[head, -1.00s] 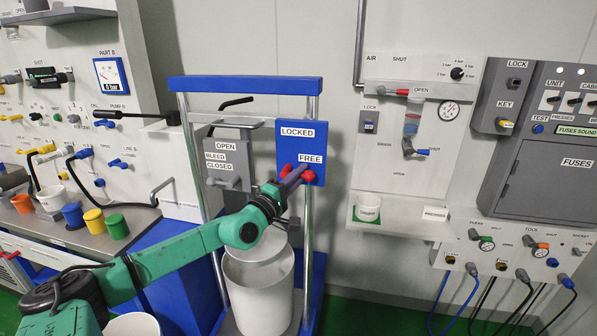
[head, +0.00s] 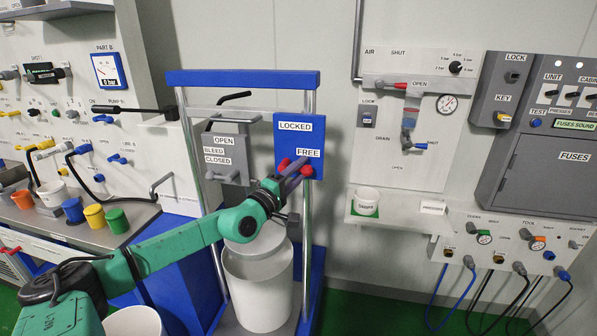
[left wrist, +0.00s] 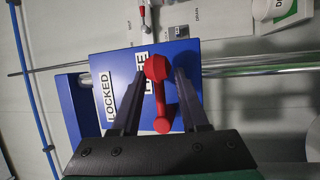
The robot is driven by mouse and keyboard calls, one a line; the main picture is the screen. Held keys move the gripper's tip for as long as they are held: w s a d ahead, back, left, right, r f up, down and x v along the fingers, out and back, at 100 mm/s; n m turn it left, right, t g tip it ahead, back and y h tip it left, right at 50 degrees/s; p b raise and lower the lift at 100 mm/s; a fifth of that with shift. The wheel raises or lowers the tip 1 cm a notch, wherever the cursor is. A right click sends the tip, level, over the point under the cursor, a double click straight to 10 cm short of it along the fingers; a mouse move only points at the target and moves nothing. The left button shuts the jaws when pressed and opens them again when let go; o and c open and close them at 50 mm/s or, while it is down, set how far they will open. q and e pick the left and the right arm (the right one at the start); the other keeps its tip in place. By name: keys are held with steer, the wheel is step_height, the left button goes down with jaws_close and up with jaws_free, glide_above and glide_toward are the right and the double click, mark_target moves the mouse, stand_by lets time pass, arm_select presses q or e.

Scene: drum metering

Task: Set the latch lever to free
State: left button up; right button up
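The latch panel (head: 284,137) is a blue plate on the frame, with a LOCKED label above a FREE label. The red latch lever (head: 283,163) sits by the FREE label, low on the panel. In the left wrist view the red lever (left wrist: 160,105) has a round hub and a knobbed handle, and the picture is turned so LOCKED is at left. My left gripper (head: 299,167) is at the lever. Its fingers (left wrist: 160,76) stand apart on either side of the lever, with gaps visible, and partly cover the FREE label. My right gripper is not in view.
A grey OPEN/BLEED/CLOSED valve box (head: 228,155) is left of the panel. A white drum (head: 258,295) stands under my arm. Chrome posts (head: 307,235) flank the frame. A wall board (head: 405,130) with a shelf is at right, and coloured cups (head: 95,217) are at left.

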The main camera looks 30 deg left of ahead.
arm_select(q)
steer(key=shift+a, duration=0.1)
steer(key=s+f+p, duration=0.2)
steer(key=s+p, duration=0.2)
steer(key=s, duration=1)
steer(key=shift+s+a+f, duration=0.2)
steer(key=shift+a+f, duration=0.05)
steer(key=shift+a, duration=0.15)
